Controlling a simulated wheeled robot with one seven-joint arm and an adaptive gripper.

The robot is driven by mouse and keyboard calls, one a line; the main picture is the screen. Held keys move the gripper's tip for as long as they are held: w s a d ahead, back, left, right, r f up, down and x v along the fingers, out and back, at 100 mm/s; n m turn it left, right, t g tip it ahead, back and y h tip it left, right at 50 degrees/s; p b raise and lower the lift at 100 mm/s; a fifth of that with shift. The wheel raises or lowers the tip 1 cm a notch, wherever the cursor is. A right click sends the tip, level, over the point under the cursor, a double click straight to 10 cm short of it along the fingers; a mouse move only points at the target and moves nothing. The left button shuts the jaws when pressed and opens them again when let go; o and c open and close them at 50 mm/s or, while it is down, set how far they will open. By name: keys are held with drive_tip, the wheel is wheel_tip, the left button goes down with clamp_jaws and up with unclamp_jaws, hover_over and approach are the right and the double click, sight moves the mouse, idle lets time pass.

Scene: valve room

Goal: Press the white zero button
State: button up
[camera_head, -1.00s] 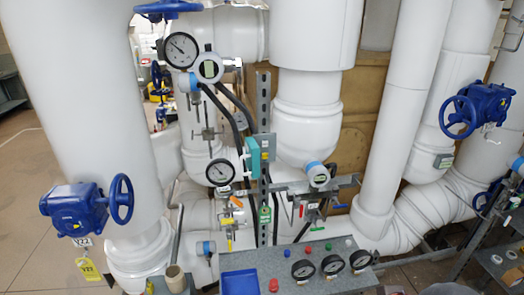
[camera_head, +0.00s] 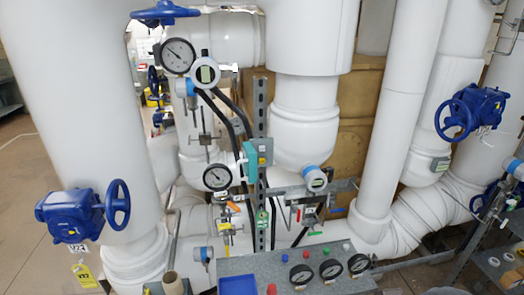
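A grey control panel (camera_head: 262,266) stands at the bottom centre, below the pipes. A row of small coloured buttons runs along its back edge, among them a red one (camera_head: 285,257) and a green one (camera_head: 326,251). A small pale spot (camera_head: 305,254) sits between these two; it is too small to tell whether it is the white zero button, and no label is readable. My gripper is not in view.
Three black-rimmed gauges (camera_head: 330,269), a red knob (camera_head: 271,289) and a blue tray (camera_head: 238,285) are on the panel. Large white pipes (camera_head: 306,90) and blue valves (camera_head: 68,215) surround it. A grey shelf (camera_head: 497,264) stands at right.

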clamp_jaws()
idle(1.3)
